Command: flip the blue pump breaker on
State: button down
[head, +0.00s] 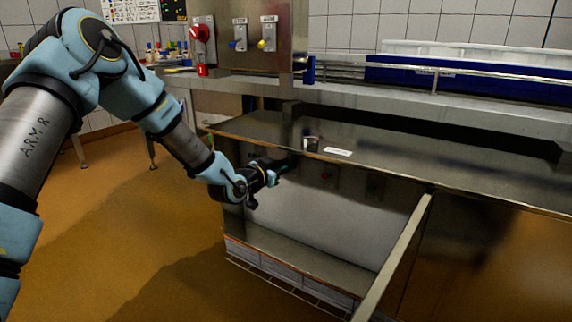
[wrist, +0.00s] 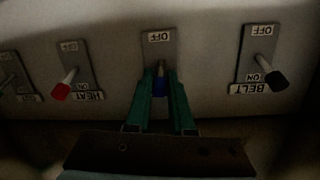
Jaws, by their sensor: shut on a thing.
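The blue pump breaker (wrist: 158,86) is in the middle of the wrist view, a blue-tipped lever on a grey plate with an OFF label at the plate's upper end. My gripper (wrist: 160,82) has its two green fingers on either side of the blue tip, shut on it. The lower part of that plate is hidden by the fingers. In the head view my gripper (head: 287,164) is at the panel under the counter edge, and the blue lever cannot be made out there.
In the wrist view a red-tipped HEAT breaker (wrist: 62,90) is to the left and a black-tipped BELT breaker (wrist: 277,78) to the right. Another plate (wrist: 14,74) is at the far left. In the head view a steel counter (head: 410,168) overhangs the panel.

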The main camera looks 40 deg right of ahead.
jog(key=c, duration=0.8)
grip_release()
jog(key=p+v, duration=0.2)
jog(key=v, duration=0.8)
jog(key=shift+s+a, duration=0.1)
jog(key=shift+a, duration=0.3)
